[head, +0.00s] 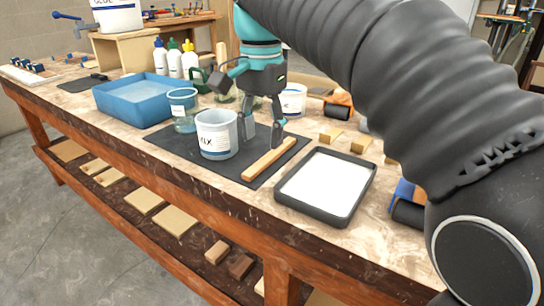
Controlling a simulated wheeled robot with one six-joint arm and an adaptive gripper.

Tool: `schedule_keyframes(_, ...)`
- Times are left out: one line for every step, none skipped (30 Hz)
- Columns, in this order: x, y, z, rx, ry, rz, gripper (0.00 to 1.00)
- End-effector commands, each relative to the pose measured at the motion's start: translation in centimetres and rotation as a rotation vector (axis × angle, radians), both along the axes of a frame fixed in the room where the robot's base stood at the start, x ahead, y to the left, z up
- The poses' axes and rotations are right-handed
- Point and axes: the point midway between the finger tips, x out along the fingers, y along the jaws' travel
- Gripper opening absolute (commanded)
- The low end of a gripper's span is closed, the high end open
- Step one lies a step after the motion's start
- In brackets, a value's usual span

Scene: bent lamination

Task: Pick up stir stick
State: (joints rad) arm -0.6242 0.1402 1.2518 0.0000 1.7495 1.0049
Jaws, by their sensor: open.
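A light wooden stick (270,159), which looks like the stir stick, lies flat on the dark mat (180,150), to the right of the white mixing cup (217,134). My gripper (262,131) points down just above and behind the stick's far part. Its fingers are apart with nothing between them. One fingertip shows beside the cup's right side and the other near the stick's far end. I cannot tell how high the fingertips are above the mat.
A black tray (348,210) with a white inside lies right of the stick. A clear cup (184,110), a blue bin (133,101) and several bottles (174,62) stand to the left. A white tub (293,99) stands behind my gripper.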

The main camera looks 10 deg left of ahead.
Motion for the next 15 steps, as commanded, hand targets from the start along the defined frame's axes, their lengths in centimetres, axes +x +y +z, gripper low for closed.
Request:
schedule_keyframes(0.0,0.0,-0.2,0.000,0.000,0.001,0.50)
schedule_keyframes(0.0,0.0,-0.3,0.000,0.000,0.001,0.50)
schedule_keyframes(-0.1,0.1,-0.6,-0.001,0.001,0.001,0.50)
schedule_keyframes(-0.1,0.1,-0.8,-0.001,0.001,0.001,0.50)
schedule_keyframes(-0.1,0.2,-1.2,-0.001,0.001,0.001,0.50)
schedule_keyframes(-0.1,0.3,-1.7,-0.001,0.001,0.002,0.50)
schedule_keyframes(-0.2,0.3,-2.2,-0.001,0.002,0.002,0.50)
schedule_keyframes(-0.2,0.4,-2.7,-0.002,0.003,0.002,0.50)
schedule_keyframes(-0.2,0.5,-3.2,-0.001,0.002,0.002,0.50)
schedule_keyframes(-0.2,0.6,-3.7,-0.002,0.003,0.002,0.50)
schedule_keyframes(-0.2,0.6,-4.0,-0.001,0.002,0.002,0.50)
schedule_keyframes(-0.2,0.6,-4.5,-0.001,0.001,0.002,0.50)
schedule_keyframes(-0.2,0.5,-4.8,-0.001,0.002,0.002,0.50)
schedule_keyframes(-0.2,0.5,-5.0,-0.001,0.002,0.002,0.50)
schedule_keyframes(-0.2,0.5,-5.2,0.000,0.000,0.002,0.50)
